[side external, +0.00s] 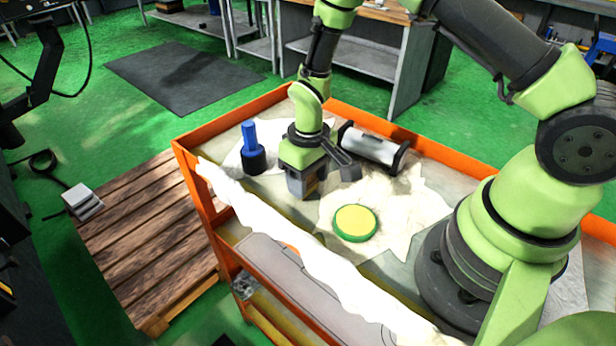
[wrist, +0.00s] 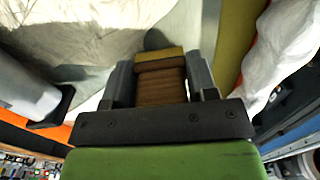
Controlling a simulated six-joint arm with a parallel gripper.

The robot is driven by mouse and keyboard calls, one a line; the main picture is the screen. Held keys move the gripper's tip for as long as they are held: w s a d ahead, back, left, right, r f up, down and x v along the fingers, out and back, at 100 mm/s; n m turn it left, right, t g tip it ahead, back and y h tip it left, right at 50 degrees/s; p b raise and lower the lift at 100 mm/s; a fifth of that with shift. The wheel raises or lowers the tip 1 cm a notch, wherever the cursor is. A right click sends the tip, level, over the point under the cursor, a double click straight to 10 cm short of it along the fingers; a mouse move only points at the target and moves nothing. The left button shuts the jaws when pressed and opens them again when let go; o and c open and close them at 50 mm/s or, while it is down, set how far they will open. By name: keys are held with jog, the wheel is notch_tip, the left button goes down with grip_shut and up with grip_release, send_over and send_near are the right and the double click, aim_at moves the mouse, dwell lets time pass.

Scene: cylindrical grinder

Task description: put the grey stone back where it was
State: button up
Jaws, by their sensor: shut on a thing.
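My gripper (side external: 303,186) points down over the orange cart and is shut on a brown block with a yellow edge (wrist: 161,80), seen between both fingers in the wrist view. In the side external view the held block is mostly hidden by the fingers. I cannot clearly make out a grey stone. A dark grey angular piece (side external: 349,171) shows just right of the gripper; I cannot tell whether it is a loose thing or part of my gripper. A pale cloth (side external: 408,205) lies right of the gripper.
A grey cylinder with black ends (side external: 370,147) lies behind and right; it is at left in the wrist view (wrist: 25,97). A blue piece on a black base (side external: 250,148) stands left. A yellow disc with green rim (side external: 355,222) lies right.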

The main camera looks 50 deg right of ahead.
jog(key=shift+f, duration=0.15)
jog(key=o, duration=1.2)
jog(key=shift+f, duration=0.1)
notch_tip(320, 180, up, 13)
jog(key=shift+d+r, duration=0.1)
jog(key=shift+d, duration=0.05)
jog(key=s+r+m+t+y, duration=0.15)
jog(key=s+r+t, duration=0.4)
jog(key=r, duration=0.75)
jog(key=s+r, duration=0.1)
jog(key=s, duration=0.2)
jog(key=s+r+m+t, duration=0.1)
jog(key=s, duration=0.3)
jog(key=s+r+m, duration=0.1)
jog(key=s, duration=0.3)
jog(key=shift+s+r+m+t, duration=0.1)
jog(key=shift+r+m+t, duration=0.15)
jog(key=shift+r+t, duration=0.15)
